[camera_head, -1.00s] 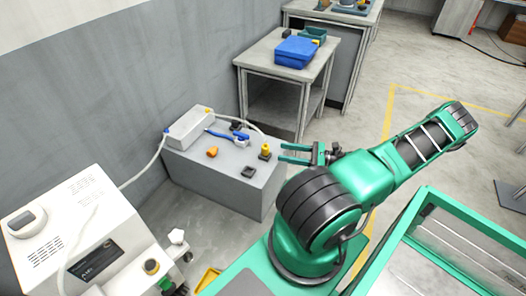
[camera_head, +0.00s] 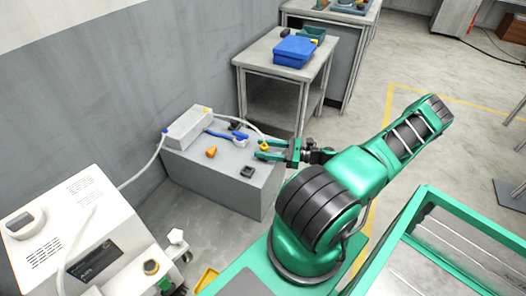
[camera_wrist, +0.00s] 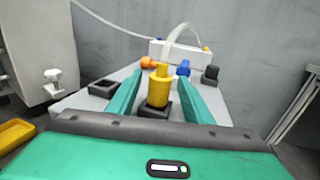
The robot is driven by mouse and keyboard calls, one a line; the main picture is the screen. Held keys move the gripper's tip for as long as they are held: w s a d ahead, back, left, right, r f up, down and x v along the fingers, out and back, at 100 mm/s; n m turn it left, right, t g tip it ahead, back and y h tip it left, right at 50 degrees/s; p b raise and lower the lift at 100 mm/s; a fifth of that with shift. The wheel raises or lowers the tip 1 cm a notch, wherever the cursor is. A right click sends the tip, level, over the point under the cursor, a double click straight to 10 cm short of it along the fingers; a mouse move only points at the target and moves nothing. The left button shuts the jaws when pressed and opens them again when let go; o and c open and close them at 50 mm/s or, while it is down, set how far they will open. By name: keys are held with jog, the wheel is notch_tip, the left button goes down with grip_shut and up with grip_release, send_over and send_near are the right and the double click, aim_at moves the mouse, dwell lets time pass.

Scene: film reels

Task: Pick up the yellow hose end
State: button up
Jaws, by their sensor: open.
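The yellow hose end (camera_wrist: 159,88) stands upright in a small black holder (camera_wrist: 157,109) on the grey box-shaped bench (camera_head: 217,180). A pale hose rises behind its top in the wrist view. In the head view the yellow hose end (camera_head: 264,147) is partly hidden by my fingers. My gripper (camera_wrist: 157,92) is open, with one green finger on each side of the yellow hose end. I cannot tell whether either finger touches it. In the head view my gripper (camera_head: 270,149) reaches over the bench from the right.
An orange piece (camera_head: 211,152), a blue tool (camera_head: 228,136) and an empty black holder (camera_head: 247,172) are on the bench. A pale box (camera_head: 187,128) with a hose stands at its back. A white machine (camera_head: 75,235) is at the left. A wall runs behind.

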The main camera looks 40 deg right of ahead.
jog(key=c, duration=1.2)
jog(key=shift+o, duration=0.2)
jog(key=shift+r, duration=0.1)
